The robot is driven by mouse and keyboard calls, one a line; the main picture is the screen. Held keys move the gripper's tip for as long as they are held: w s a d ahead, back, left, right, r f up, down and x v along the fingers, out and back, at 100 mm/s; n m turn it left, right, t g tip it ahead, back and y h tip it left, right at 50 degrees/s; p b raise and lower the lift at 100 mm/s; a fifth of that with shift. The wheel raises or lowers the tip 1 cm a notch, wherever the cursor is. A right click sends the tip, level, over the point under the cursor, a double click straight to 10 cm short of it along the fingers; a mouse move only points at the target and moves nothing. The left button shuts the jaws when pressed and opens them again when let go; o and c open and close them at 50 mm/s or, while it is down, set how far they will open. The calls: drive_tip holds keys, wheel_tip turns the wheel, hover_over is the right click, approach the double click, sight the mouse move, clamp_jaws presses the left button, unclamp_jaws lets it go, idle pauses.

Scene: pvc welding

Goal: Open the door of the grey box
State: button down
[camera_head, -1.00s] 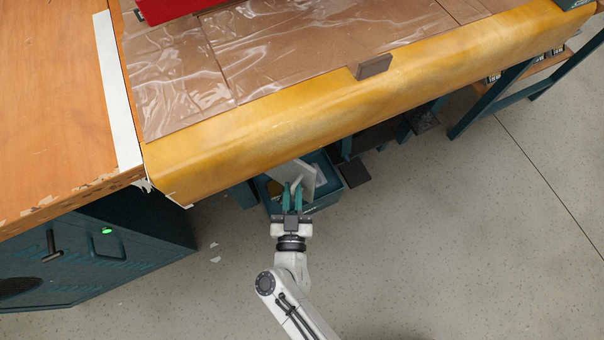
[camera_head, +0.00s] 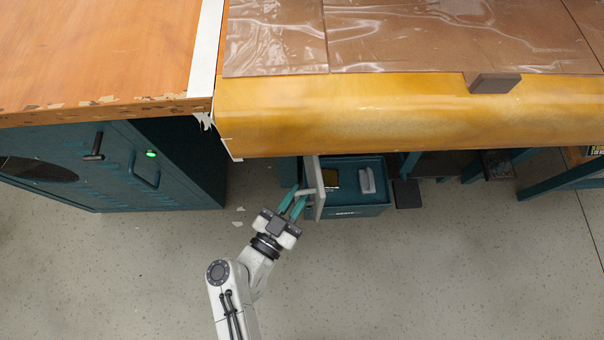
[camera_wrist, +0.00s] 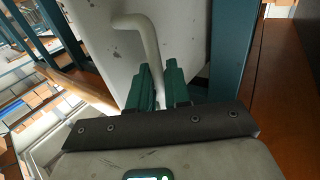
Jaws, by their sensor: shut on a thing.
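The box (camera_head: 349,211) stands low under the bench edge and looks dark teal. Its door (camera_head: 319,188) is a pale grey panel. It stands open at the left of the box, seen nearly edge-on, with the interior exposed. My gripper (camera_head: 294,203) is at the door's left face, with its green fingers shut on the pale door handle. In the wrist view the door (camera_wrist: 185,45) fills the upper middle, and the curved white handle (camera_wrist: 148,38) runs down to my gripper (camera_wrist: 157,85). The fingers hide the handle's gripped part.
Inside the box are a grey object (camera_head: 366,181) and a yellow-and-dark item (camera_head: 331,180). The yellow-edged bench (camera_head: 400,120) overhangs the box. A teal cabinet (camera_head: 165,165) stands at the left. The floor (camera_head: 420,270) in front is clear.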

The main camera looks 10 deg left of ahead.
drive_tip(key=c, duration=1.3)
unclamp_jaws()
drive_tip(key=v, duration=1)
drive_tip(key=shift+s+a+p, duration=0.1)
drive_tip(key=shift+s+p, duration=0.25)
drive_tip(key=shift+p, duration=0.05)
